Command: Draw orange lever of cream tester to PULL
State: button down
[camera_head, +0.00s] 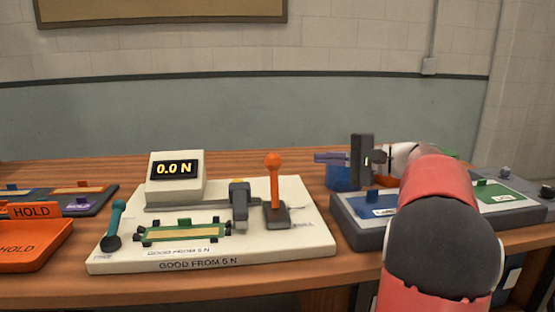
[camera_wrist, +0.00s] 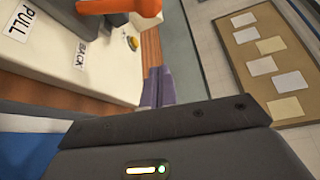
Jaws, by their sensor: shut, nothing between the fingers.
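The cream tester (camera_head: 310,245) stands on the wooden bench, with a 0.0 N display (camera_head: 174,169) at its back left. Its orange lever (camera_head: 275,185) stands about upright on a dark base at the right side, with a round orange knob on top. In the wrist view, part of the orange lever (camera_wrist: 143,7) shows at the top edge, near the PULL label (camera_wrist: 14,19) and the BACK label (camera_wrist: 80,53). My gripper (camera_head: 318,157) is shut and empty. It points left, to the right of the lever knob and apart from it. Its purple fingers (camera_wrist: 157,87) show in the wrist view.
A teal lever (camera_head: 115,222) stands at the tester's left end, and a green-edged film piece (camera_head: 180,231) lies on its front. An orange HOLD tray (camera_head: 35,250) is at the left. A grey unit with a blue panel (camera_head: 365,207) is at the right, beneath my arm.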

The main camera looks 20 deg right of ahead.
aim_at(274, 178)
jog(key=shift+a, duration=0.1)
jog(key=w+a, duration=0.2)
jog(key=a, duration=0.7)
jog(key=shift+w+p, duration=0.4)
jog(key=shift+p, duration=0.05)
jog(key=shift+s+f+b, duration=0.15)
jog(key=shift+f+b, duration=0.05)
jog(key=shift+b, duration=0.4)
